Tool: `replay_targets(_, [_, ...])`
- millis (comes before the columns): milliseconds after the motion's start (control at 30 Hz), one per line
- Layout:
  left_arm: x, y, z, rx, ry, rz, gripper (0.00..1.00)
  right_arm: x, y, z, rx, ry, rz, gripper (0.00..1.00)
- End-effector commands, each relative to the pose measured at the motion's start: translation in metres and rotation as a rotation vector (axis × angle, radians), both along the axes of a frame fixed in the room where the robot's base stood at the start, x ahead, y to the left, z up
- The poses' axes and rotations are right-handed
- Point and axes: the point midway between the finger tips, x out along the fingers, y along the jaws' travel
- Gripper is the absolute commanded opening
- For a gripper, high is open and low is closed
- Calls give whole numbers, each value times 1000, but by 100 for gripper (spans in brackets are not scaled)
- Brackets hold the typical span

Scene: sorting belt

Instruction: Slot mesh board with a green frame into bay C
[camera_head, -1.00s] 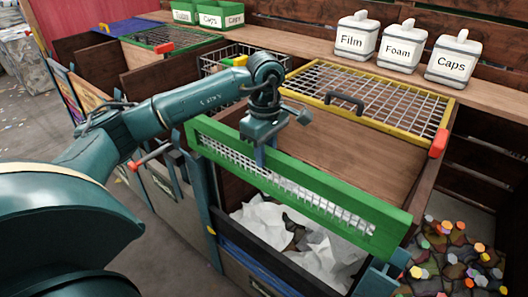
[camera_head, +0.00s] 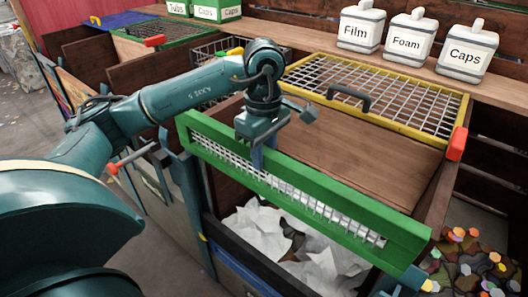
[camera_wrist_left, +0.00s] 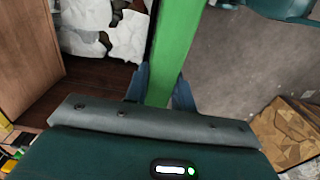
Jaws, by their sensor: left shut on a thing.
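The mesh board with a green frame (camera_head: 330,208) is held on edge in the head view, slanting down from upper left to lower right above the front of a wooden bay. My left gripper (camera_head: 258,158) is shut on its upper rail. In the left wrist view the green rail (camera_wrist_left: 175,50) runs between the two fingers (camera_wrist_left: 160,88). The bay below holds crumpled white paper (camera_head: 260,232); its front wall (camera_head: 235,240) lies under the board. I cannot read any bay letter. Whether the board touches the bay's posts cannot be told. My right gripper is not in view.
A yellow-framed mesh board (camera_head: 400,95) with a black handle lies over the back of the bay. A red clip (camera_head: 457,143) sits at its right corner. White Film, Foam and Caps containers (camera_head: 411,38) stand on the shelf behind. Colourful scraps (camera_head: 470,262) fill the right bay.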

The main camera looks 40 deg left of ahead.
Motion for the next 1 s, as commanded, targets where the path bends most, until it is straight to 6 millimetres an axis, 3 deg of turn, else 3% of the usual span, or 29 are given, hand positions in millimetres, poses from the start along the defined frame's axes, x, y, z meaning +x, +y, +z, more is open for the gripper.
replay_targets(600, [1,0,2,-2,-3,0,0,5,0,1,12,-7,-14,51])
replay_targets(1000, [1,0,-51,-2,-4,0,0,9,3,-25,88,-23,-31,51])
